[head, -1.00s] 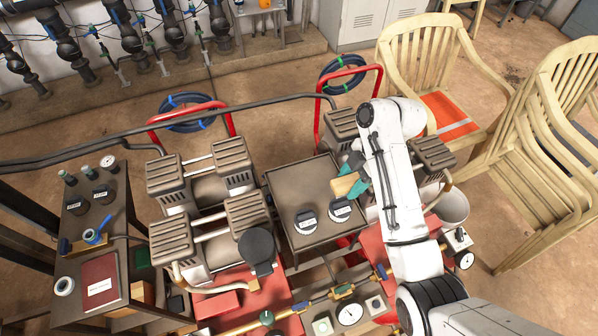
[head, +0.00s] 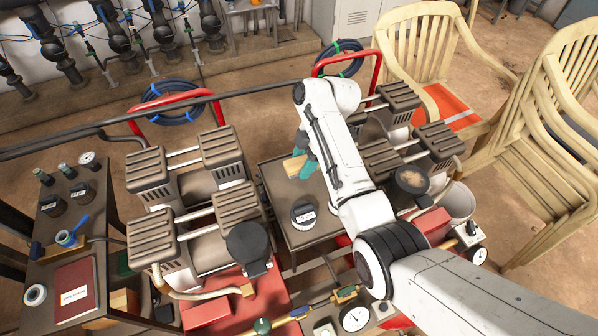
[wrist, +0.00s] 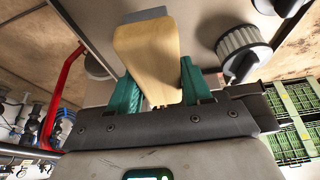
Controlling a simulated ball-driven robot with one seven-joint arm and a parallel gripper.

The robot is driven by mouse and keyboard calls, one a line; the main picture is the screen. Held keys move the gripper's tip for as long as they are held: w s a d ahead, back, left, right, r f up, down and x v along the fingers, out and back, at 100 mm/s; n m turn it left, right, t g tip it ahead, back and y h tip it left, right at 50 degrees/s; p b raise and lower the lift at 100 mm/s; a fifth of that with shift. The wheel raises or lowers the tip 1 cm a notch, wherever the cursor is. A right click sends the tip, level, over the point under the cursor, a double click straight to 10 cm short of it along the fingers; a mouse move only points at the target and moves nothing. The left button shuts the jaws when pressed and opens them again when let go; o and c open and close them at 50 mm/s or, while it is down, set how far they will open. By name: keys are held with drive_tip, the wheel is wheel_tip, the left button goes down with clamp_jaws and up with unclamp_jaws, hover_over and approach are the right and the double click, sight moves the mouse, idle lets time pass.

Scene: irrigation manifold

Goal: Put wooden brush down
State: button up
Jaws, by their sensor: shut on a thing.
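My gripper (head: 305,160) has teal fingers, shut on the wooden brush (head: 293,165), a pale wood block. In the head view the brush is over the far part of the brown metal table (head: 273,187); whether it touches the top I cannot tell. In the wrist view the brush (wrist: 150,58) stands out between both fingers (wrist: 160,90), with a grey strip at its far end. My arm hides the right part of the table in the head view.
A red hoop rail (head: 375,75) rises behind. The table's left strip looks clear.

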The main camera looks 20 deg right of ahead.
sight(299, 170)
drive_tip(key=shift+w+a+f, duration=0.35)
drive_tip(key=shift+w+f, duration=0.15)
drive_tip(key=shift+f, duration=1.7)
drive_tip(key=shift+f, duration=0.15)
drive_tip(key=o, duration=1)
drive_tip(key=v, duration=1.2)
drive_tip(key=shift+s, duration=0.1)
